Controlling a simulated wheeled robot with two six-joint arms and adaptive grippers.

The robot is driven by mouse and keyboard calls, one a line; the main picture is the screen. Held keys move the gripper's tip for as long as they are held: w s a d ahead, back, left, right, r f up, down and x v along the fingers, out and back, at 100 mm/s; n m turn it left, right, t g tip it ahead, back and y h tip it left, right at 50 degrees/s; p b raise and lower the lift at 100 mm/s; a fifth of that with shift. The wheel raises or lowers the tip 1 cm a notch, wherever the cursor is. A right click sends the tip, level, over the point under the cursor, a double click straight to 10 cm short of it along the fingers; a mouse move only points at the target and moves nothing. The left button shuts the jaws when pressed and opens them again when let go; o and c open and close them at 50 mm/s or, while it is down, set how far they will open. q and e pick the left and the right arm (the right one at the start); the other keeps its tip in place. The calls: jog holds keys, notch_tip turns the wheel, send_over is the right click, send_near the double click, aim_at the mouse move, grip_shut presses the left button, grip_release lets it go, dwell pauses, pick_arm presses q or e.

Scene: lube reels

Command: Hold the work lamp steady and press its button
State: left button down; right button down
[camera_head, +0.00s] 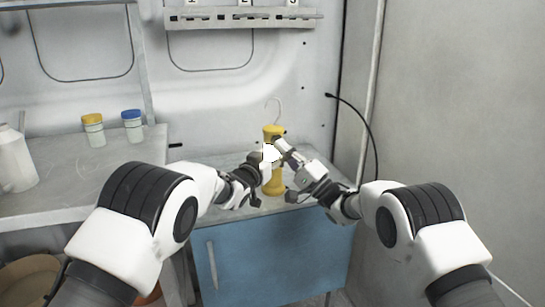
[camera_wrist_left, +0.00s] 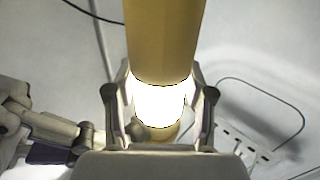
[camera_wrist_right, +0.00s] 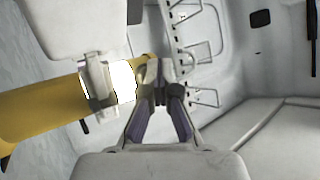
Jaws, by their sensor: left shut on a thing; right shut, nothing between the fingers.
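The work lamp (camera_head: 273,181) is yellow with a bright white, glowing-looking middle band and a wire hook on top. It stands upright over the blue cabinet's top. My left gripper (camera_head: 261,163) is shut around the band; the left wrist view shows the lamp (camera_wrist_left: 165,40) between its fingers (camera_wrist_left: 160,105). My right gripper (camera_head: 281,146) is shut and empty, its tips at the upper right of the lamp. In the right wrist view its closed tips (camera_wrist_right: 160,75) are close beside the lamp (camera_wrist_right: 45,105); contact cannot be told. I cannot make out the button.
The blue cabinet (camera_head: 275,262) stands below the lamp, against the wall. A grey bench (camera_head: 70,185) at left holds a yellow-lidded jar (camera_head: 93,130), a blue-lidded jar (camera_head: 133,127) and a pale can (camera_head: 14,158). A rail (camera_head: 240,19) and a black cable (camera_head: 370,130) are on the wall.

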jog(key=shift+w, duration=0.15)
pick_arm(q)
jog(key=shift+d, duration=0.1)
pick_arm(e)
jog(key=shift+w+a, duration=0.15)
jog(key=shift+w, duration=0.15)
pick_arm(q)
jog(key=shift+s, duration=0.1)
pick_arm(e)
jog(key=shift+s, duration=0.5)
pick_arm(q)
jog(key=shift+c, duration=1.7)
grip_release()
jog(key=shift+f, duration=0.1)
pick_arm(e)
jog(key=s, duration=0.2)
jog(key=s+d, duration=0.2)
jog(key=s, duration=0.1)
jog(key=shift+s, duration=0.3)
